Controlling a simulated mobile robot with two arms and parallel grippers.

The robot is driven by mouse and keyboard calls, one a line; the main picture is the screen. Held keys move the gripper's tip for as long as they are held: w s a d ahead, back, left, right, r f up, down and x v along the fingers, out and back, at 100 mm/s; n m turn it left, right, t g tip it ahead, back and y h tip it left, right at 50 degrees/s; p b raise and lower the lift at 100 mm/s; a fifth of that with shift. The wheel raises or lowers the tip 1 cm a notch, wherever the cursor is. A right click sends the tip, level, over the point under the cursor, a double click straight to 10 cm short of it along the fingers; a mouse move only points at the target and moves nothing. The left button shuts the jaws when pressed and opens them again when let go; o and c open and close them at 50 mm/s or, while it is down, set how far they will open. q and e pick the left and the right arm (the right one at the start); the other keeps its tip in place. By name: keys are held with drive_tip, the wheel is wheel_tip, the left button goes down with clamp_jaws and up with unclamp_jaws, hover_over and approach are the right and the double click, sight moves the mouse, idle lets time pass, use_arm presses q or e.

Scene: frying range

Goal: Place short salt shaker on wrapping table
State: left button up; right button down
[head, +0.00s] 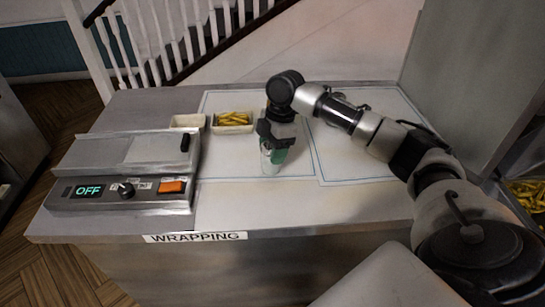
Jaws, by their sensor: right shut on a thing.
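The short salt shaker (269,166) looks clear and glassy, with a green part toward its top. My right gripper (277,145) is shut on it from above and hides part of it. The shaker is upright over the wrapping table (300,205), near a blue-lined white sheet. I cannot tell whether its base touches the surface. The table carries a "WRAPPING" label on its front edge. My left gripper is not in view.
A wrapping machine (120,170) with an "OFF" display stands on the table's left. A tray of fries (233,128) and another small tray (187,121) are at the back. The table's front right is clear. A tall grey panel (470,70) stands at the right.

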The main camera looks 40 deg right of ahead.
drive_tip(key=shift+d+p+x, duration=0.2)
drive_tip(key=shift+x, duration=0.7)
drive_tip(key=shift+d+p+x, duration=0.15)
drive_tip(key=shift+d+x, duration=0.1)
drive_tip(key=shift+x, duration=0.65)
drive_tip(key=shift+f, duration=0.15)
drive_tip(key=shift+c, duration=1.8)
unclamp_jaws()
drive_tip(key=shift+f, duration=0.1)
drive_tip(key=b+v, duration=0.2)
drive_tip(key=v, duration=1)
